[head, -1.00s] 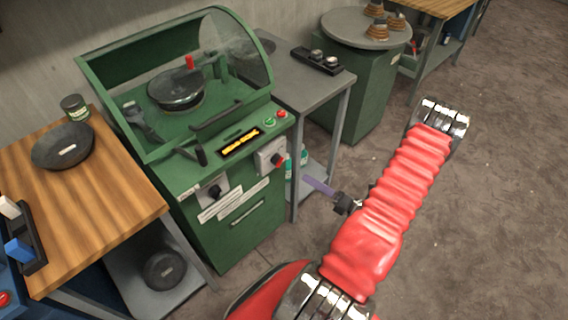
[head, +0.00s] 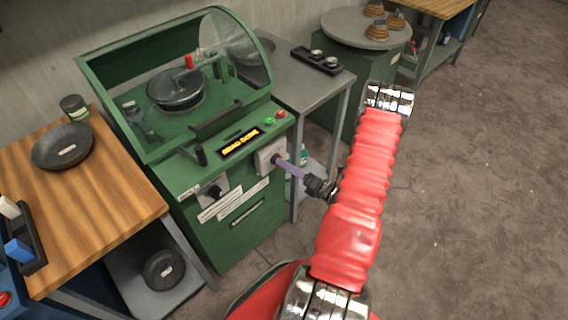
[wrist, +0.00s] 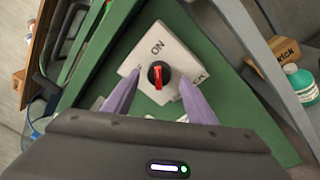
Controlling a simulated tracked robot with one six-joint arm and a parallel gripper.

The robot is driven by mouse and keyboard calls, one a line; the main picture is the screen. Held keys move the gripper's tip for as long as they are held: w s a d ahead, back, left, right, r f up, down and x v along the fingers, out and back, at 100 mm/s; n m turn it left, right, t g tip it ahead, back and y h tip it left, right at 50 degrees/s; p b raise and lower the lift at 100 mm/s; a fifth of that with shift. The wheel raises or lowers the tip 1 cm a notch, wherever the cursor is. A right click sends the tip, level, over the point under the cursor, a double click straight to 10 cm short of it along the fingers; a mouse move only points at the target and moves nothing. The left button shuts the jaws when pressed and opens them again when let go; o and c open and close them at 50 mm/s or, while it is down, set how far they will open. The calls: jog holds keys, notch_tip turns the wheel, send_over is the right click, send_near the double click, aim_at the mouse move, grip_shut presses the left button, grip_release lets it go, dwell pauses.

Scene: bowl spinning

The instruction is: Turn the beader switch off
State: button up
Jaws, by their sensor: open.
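The beader is the green machine (head: 240,215) with a clear curved hood and a dark round pan (head: 176,88) inside. Its switch is a black knob with a red bar (wrist: 158,77) on a pale square plate (wrist: 176,47). The plate also shows in the head view (head: 264,157). In the wrist view the red bar runs roughly upright, with "ON" printed just above it. Another label at lower right is partly hidden by a finger. My gripper (wrist: 161,76) is open, its purple fingers on either side of the knob; I cannot tell whether they touch it. In the head view my gripper (head: 276,160) hides the knob.
The lit display (head: 241,143) appears to read "BEAD DONE". Green and red buttons (head: 275,118) sit beside it. A second black knob (head: 213,191) is lower left on the panel. A grey table (head: 300,88) stands close right, with a green bottle (wrist: 300,82) below.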

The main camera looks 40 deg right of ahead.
jog(key=shift+w+a, duration=0.2)
jog(key=shift+w, duration=0.85)
jog(key=shift+c, duration=0.3)
